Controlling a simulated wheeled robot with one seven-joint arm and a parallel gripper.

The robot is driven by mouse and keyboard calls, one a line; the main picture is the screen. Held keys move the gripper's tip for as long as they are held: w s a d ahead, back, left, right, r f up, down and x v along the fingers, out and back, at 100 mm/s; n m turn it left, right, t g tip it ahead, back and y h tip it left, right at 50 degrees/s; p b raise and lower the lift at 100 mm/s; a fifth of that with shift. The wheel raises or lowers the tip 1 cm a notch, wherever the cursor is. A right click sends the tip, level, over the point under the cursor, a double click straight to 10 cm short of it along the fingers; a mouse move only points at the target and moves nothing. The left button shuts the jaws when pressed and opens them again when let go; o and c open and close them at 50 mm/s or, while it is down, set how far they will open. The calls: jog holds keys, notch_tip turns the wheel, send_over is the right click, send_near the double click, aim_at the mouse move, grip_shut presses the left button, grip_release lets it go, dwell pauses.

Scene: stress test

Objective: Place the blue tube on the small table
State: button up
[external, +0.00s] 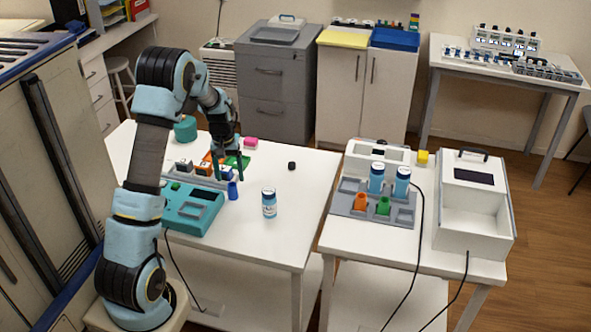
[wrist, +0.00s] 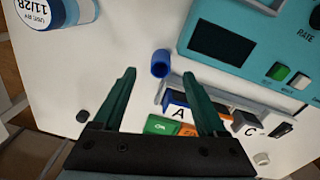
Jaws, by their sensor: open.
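The blue tube (external: 233,191) is a small blue piece on the white table (external: 285,235), beside the teal device. In the wrist view the blue tube (wrist: 160,63) shows a dark round opening and lies just beyond the space between my fingertips. My gripper (external: 229,179) points down over the tube, open and empty. In the wrist view my gripper (wrist: 159,75) has its two green fingers spread, with no contact on the tube visible. A smaller white table (external: 345,240) stands to the right, across a narrow gap; I cannot tell whether it is the task's small table.
A teal device (external: 190,212) and a row of lettered blocks (wrist: 180,112) lie close to the tube. A labelled bottle (external: 269,204) stands to its right. The right table holds a grey tray (external: 345,207) with tubes and a white box (external: 475,215). Its front-left surface is clear.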

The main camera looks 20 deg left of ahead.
aim_at(231, 186)
jog(key=shift+f+p, duration=0.85)
jog(key=shift+f, duration=1.75)
grip_shut()
